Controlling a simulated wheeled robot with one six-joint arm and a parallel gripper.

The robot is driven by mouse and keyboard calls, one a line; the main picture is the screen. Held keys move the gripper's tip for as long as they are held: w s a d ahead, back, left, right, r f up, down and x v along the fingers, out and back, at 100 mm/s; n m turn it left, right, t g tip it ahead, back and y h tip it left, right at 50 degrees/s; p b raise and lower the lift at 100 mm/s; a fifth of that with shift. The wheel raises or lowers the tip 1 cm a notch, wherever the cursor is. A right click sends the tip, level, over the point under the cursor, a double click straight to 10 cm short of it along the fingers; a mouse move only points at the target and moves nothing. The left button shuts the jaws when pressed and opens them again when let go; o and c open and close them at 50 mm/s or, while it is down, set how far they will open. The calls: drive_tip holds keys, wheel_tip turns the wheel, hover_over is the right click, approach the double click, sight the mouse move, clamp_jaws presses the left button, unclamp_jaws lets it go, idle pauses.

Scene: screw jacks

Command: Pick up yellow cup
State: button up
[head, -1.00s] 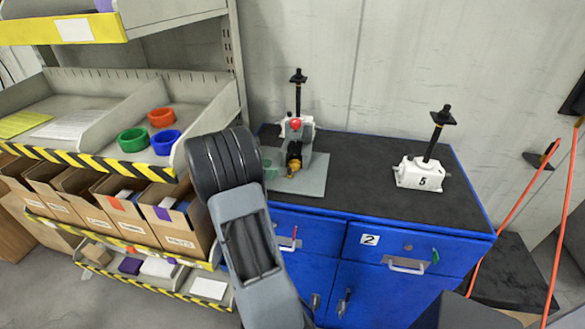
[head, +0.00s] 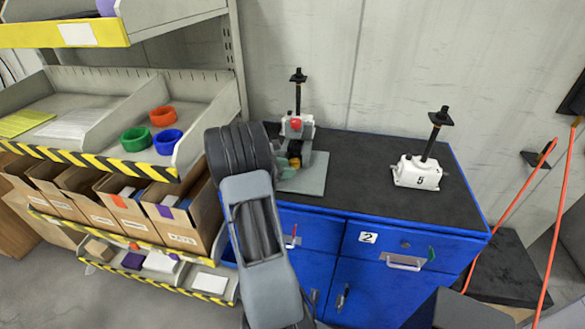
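A small yellow piece (head: 295,162), likely the yellow cup, shows low beside a green piece on the grey plate (head: 312,178) on the blue cabinet. A white screw jack with a black spindle (head: 298,90) and a red knob (head: 295,123) stand just behind it. My arm's thick dark joint covers the area to the left of the plate. Grey and dark parts close above the yellow piece seem to be my gripper (head: 293,151). Its fingers are too small and overlapped to read, and I cannot tell whether they touch the yellow piece.
A white jack marked 5 (head: 417,172) stands on the right of the black cabinet top (head: 365,180); the top between is clear. Orange (head: 162,116), green (head: 135,139) and blue (head: 168,142) rings lie on the left shelf. Orange cables hang at right.

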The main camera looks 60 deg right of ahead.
clamp_jaws()
drive_tip(key=shift+r, duration=0.1)
idle(0.4)
